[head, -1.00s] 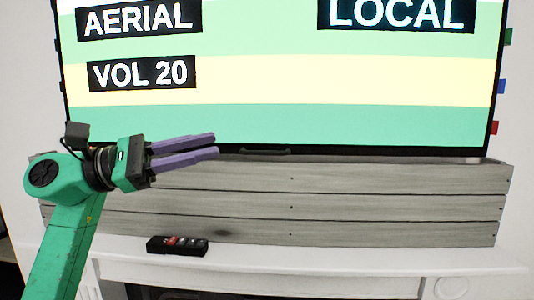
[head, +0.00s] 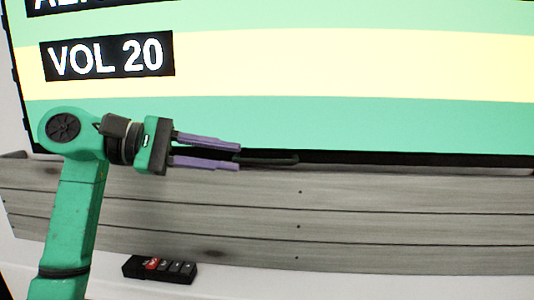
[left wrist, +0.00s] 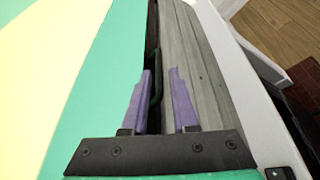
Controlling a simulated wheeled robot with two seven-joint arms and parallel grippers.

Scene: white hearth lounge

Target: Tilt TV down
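The TV (head: 330,125) fills the upper part of the head view, its lit screen showing green and yellow bands and "VOL 20". A dark handle (head: 270,159) sticks out at its bottom edge. My left gripper (head: 240,156) is open, its two purple fingers pointing right, one above the other. The tips are at the handle's left end, which shows between them. In the left wrist view the handle (left wrist: 156,88) appears in the gap between the fingertips, beside the TV screen (left wrist: 85,85). I cannot tell whether the fingers touch it. My right gripper is not in view.
A grey wooden plank box (head: 350,220) runs just below the TV, close under my left gripper. A black remote (head: 160,269) with a red button lies on the white mantel (head: 235,285) in front of it. A wooden floor (left wrist: 275,35) shows in the left wrist view.

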